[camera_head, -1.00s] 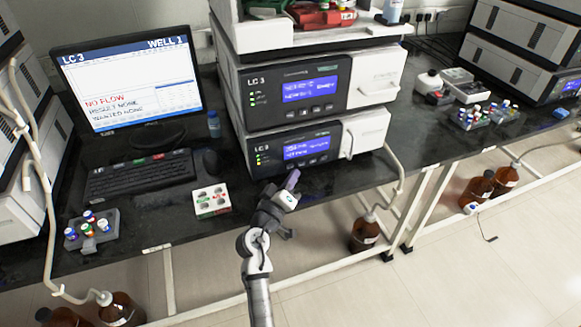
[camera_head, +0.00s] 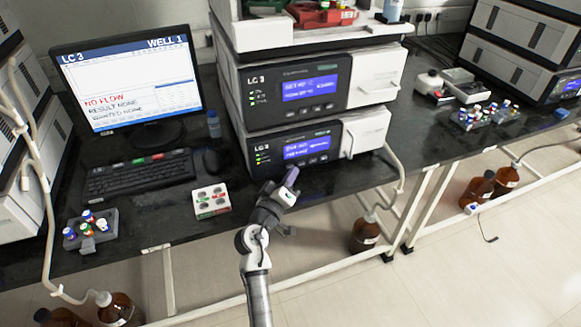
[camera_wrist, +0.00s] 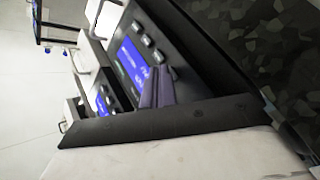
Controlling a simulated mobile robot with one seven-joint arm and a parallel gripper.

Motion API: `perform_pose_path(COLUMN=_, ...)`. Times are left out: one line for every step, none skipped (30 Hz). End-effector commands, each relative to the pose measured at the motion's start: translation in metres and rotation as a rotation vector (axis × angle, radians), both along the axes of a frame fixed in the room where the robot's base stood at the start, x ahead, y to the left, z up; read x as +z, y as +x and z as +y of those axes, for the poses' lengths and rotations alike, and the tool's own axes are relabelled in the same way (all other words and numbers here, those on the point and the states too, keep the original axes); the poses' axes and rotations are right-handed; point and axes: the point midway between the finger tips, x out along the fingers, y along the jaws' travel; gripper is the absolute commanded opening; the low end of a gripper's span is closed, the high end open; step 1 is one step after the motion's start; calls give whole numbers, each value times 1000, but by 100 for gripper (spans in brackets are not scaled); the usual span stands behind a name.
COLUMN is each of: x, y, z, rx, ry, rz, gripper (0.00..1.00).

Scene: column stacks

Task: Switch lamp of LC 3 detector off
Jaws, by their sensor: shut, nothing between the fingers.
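The LC 3 stack stands on the dark bench. Its lower LC 3 module (camera_head: 262,143) has a lit blue screen (camera_head: 306,148), green indicator lights at the left and a row of buttons under the screen. I cannot read which module is the detector. My gripper (camera_head: 293,175) is shut and empty, in front of the lower module's panel near its bottom edge. In the wrist view, the purple fingertips (camera_wrist: 158,86) overlap the end of a button row (camera_wrist: 146,40) beside a blue screen (camera_wrist: 130,65). I cannot tell whether they touch a button.
The upper LC 3 module (camera_head: 262,82) has a lit screen too. The monitor (camera_head: 130,85) reads LC 3, WELL 1, NO FLOW. A tube (camera_head: 395,170) hangs to the right.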

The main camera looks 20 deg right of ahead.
Motion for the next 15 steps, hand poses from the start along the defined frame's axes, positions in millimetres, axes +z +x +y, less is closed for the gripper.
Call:
perform_pose_path(x=0, y=0, z=0, rx=0, ry=0, rz=0, gripper=0)
perform_pose_path(x=0, y=0, z=0, rx=0, ry=0, rz=0, gripper=0)
perform_pose_path(x=0, y=0, z=0, rx=0, ry=0, rz=0, gripper=0)
perform_pose_path(x=0, y=1, z=0, rx=0, ry=0, rz=0, gripper=0)
perform_pose_path(x=0, y=1, z=0, rx=0, ry=0, rz=0, gripper=0)
perform_pose_path(x=0, y=1, z=0, rx=0, ry=0, rz=0, gripper=0)
perform_pose_path(x=0, y=2, z=0, rx=0, ry=0, rz=0, gripper=0)
perform_pose_path(x=0, y=2, z=0, rx=0, ry=0, rz=0, gripper=0)
perform_pose_path(x=0, y=3, z=0, rx=0, ry=0, rz=0, gripper=0)
perform_pose_path(x=0, y=3, z=0, rx=0, ry=0, rz=0, gripper=0)
perform_pose_path(x=0, y=3, z=0, rx=0, ry=0, rz=0, gripper=0)
perform_pose_path(x=0, y=4, z=0, rx=0, ry=0, rz=0, gripper=0)
perform_pose_path(x=0, y=4, z=0, rx=0, ry=0, rz=0, gripper=0)
perform_pose_path(x=0, y=4, z=0, rx=0, ry=0, rz=0, gripper=0)
perform_pose_path(x=0, y=5, z=0, rx=0, ry=0, rz=0, gripper=0)
